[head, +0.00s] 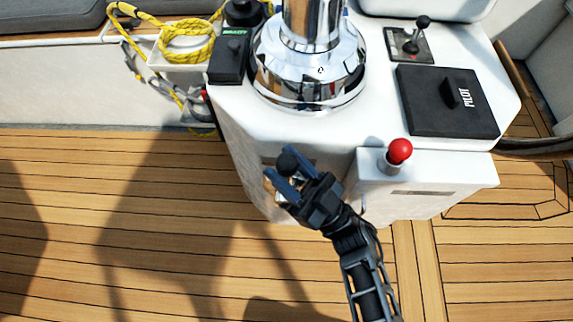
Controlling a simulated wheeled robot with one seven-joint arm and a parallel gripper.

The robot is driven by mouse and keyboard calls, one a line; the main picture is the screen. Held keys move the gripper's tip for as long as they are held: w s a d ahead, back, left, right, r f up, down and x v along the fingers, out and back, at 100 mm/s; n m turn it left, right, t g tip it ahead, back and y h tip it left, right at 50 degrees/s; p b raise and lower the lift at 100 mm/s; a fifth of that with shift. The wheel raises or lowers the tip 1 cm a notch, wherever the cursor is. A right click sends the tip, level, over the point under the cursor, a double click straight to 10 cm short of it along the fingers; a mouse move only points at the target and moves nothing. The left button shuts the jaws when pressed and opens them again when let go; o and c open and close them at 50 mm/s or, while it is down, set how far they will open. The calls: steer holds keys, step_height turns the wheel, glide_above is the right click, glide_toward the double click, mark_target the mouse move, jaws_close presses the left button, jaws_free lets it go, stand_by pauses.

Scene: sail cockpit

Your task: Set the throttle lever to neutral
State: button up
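My gripper (281,166) is at the lower front side of the white console, with its two blue fingers spread apart. A black round knob (287,162) shows between the fingers, with bright metal beside it; it looks like the end of a lever, probably the throttle lever. A small light gap shows between the knob and the lower finger, so the gripper looks open around it. Whether the other finger touches the knob cannot be told. The lever's shaft and base are mostly hidden by the gripper, so its angle cannot be read.
A red knob (400,150) stands on a white box right of my gripper. A small black joystick (418,35) and a black PILOT box (447,101) are on the console top. A chrome pedestal (308,75) rises behind. Yellow rope (187,42) lies at left. Teak floor (110,230) is clear.

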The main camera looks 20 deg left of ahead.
steer(key=o, duration=0.4)
steer(key=shift+c, duration=0.2)
steer(key=b+v, duration=0.1)
steer(key=v, duration=0.7)
